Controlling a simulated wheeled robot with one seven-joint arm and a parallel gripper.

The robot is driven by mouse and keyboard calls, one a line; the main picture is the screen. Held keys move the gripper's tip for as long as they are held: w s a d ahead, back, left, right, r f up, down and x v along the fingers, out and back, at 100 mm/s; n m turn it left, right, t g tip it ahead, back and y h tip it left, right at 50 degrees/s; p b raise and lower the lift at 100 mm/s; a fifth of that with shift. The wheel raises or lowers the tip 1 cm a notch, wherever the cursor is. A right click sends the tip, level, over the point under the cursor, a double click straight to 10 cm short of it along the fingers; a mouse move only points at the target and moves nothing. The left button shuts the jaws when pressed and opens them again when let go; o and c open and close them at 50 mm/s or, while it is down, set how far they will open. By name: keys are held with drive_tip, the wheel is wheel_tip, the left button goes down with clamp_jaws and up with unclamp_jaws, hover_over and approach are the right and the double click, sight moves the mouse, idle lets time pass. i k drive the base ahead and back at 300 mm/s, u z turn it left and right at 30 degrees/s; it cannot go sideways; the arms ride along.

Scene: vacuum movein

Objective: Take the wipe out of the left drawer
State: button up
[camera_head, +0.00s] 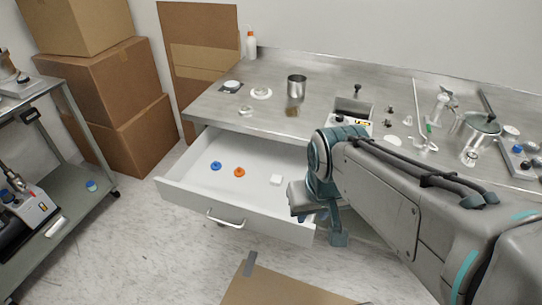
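The left drawer (235,205) is pulled open below the steel bench, with its handle at the front. A small white block, which looks like the wipe (276,180), lies on the drawer floor toward the right side. A blue ring-shaped part (215,166) and an orange one (239,172) lie to its left in the same drawer. My gripper (322,218) is at the drawer's right end, to the right of the wipe and apart from it in the picture. My arm partly hides it, and its fingers are too unclear to tell whether they are open.
The steel bench (330,68) above the drawer carries a metal cup (297,85), a bottle (251,43) and several small fittings. Cardboard boxes (105,80) stand at the back left. A grey cart (75,180) stands at left. A cardboard piece (285,288) lies on the floor in front.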

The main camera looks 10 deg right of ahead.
sight(276, 181)
drive_tip(key=u, duration=3.2)
drive_tip(key=k, duration=2.4)
drive_tip(key=z, duration=1.25)
drive_tip(key=i, duration=1.65)
